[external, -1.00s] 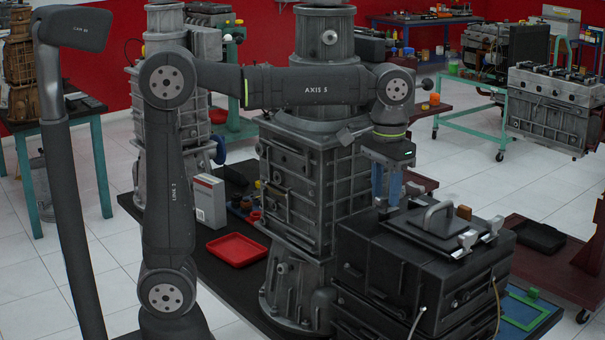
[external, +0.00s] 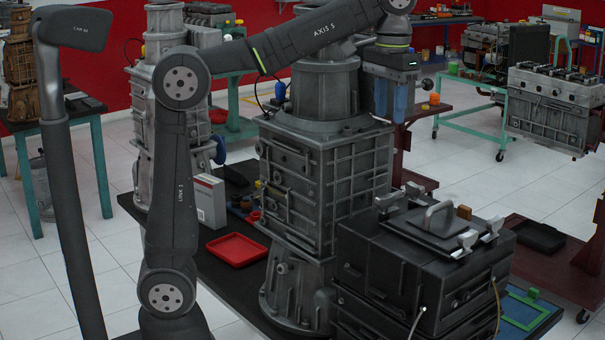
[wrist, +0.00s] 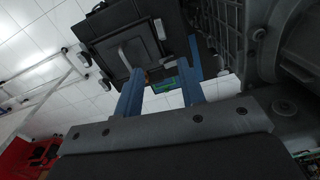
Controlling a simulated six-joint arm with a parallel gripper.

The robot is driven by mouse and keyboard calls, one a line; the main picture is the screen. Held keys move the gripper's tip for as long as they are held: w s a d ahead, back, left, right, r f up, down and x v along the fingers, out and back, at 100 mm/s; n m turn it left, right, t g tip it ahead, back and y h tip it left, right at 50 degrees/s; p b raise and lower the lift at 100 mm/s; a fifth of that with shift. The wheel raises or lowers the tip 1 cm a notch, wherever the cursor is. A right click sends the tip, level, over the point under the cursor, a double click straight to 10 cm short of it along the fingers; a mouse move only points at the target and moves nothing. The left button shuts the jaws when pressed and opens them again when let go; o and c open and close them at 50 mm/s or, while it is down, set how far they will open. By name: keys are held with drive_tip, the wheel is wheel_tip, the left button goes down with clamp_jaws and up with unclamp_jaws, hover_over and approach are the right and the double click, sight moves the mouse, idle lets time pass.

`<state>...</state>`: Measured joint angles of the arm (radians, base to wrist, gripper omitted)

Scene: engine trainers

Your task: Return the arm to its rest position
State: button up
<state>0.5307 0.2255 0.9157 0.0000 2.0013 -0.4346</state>
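My gripper (external: 390,110) has two blue fingers pointing down, in the air above the black box (external: 380,265) with latches and a handled lid. The fingers stand apart, with nothing held between them; the wrist view also shows the gripper (wrist: 163,85) empty. The handled lid (wrist: 128,50) shows beyond the fingertips there. My arm is raised, with its forearm sloping up to the right across the top of the tall grey engine housing (external: 325,170).
The tall grey housing stands close left of my gripper. A red tray (external: 237,249) and a white box (external: 208,201) are on the dark table to the left. A grey post (external: 62,180) stands at the far left.

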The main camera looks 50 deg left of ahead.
sight(385, 196)
wheel_tip(385, 196, down, 18)
drive_tip(key=shift+r, duration=0.15)
drive_tip(key=m, duration=0.5)
drive_tip(key=shift+r+m, duration=0.15)
drive_tip(key=shift+m, duration=0.15)
drive_tip(key=m, duration=0.5)
drive_tip(key=shift+m, duration=0.3)
idle(0.3)
drive_tip(key=r+n, duration=0.1)
drive_tip(key=r, duration=0.1)
drive_tip(key=r+n, duration=0.1)
drive_tip(key=r, duration=0.1)
drive_tip(key=w+r+n, duration=0.1)
drive_tip(key=r, duration=0.2)
drive_tip(key=shift+d, duration=0.3)
wheel_tip(385, 196, up, 10)
drive_tip(key=s+n, duration=0.1)
drive_tip(key=n, duration=0.5)
drive_tip(key=f, duration=1.7)
drive_tip(key=shift+a, duration=0.3)
